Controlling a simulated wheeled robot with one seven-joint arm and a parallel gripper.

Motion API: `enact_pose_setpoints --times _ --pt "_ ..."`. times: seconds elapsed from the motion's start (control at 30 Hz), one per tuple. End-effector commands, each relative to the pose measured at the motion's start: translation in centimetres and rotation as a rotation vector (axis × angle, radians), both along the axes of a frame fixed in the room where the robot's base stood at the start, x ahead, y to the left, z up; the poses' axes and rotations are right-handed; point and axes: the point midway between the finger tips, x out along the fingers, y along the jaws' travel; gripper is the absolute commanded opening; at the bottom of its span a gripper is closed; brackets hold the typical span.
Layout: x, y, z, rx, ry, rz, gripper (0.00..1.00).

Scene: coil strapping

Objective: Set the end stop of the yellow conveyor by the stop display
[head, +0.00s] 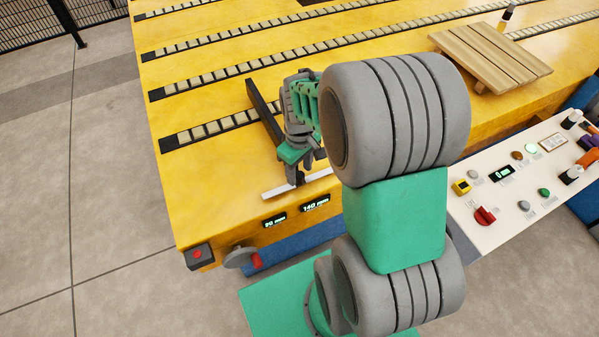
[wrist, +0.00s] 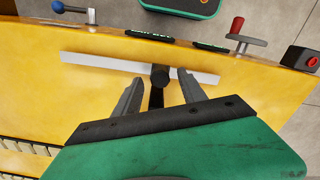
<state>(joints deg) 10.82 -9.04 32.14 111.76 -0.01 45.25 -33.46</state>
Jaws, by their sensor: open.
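The yellow conveyor (head: 200,200) has a dark bar (head: 262,108), seemingly the end stop, running over its top towards a pale strip (head: 276,192) near the front edge. In the wrist view a round black knob (wrist: 160,77) tops the bar's end over the strip (wrist: 95,64). My gripper (head: 303,176) is open and points down there. In the wrist view its fingertips (wrist: 160,79) are either side of the knob; contact cannot be told. Two lit displays are on the front face: the left one (head: 275,219) reads about 80 or 90 mm, the right one (head: 315,203) 140 mm.
A handwheel with a red handle (head: 257,260) and a red-button box (head: 198,256) are at the conveyor's front left corner. A blue-knobbed lever (wrist: 58,7) shows in the wrist view. A white control panel (head: 500,205) stands right; a wooden pallet (head: 490,55) lies on the conveyor.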

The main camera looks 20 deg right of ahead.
Motion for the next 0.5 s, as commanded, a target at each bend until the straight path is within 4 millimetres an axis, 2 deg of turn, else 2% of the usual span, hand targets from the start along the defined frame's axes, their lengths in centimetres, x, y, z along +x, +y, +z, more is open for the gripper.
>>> enact_pose_setpoints --times 0.13,0.4,0.5 --pt "0.0 0.0 -1.7 0.0 0.0 -0.001 0.49" --pt "0.0 0.0 -2.0 -0.001 -0.001 -0.001 0.49" --pt "0.0 0.0 -2.0 -0.001 -0.001 -0.001 0.41"
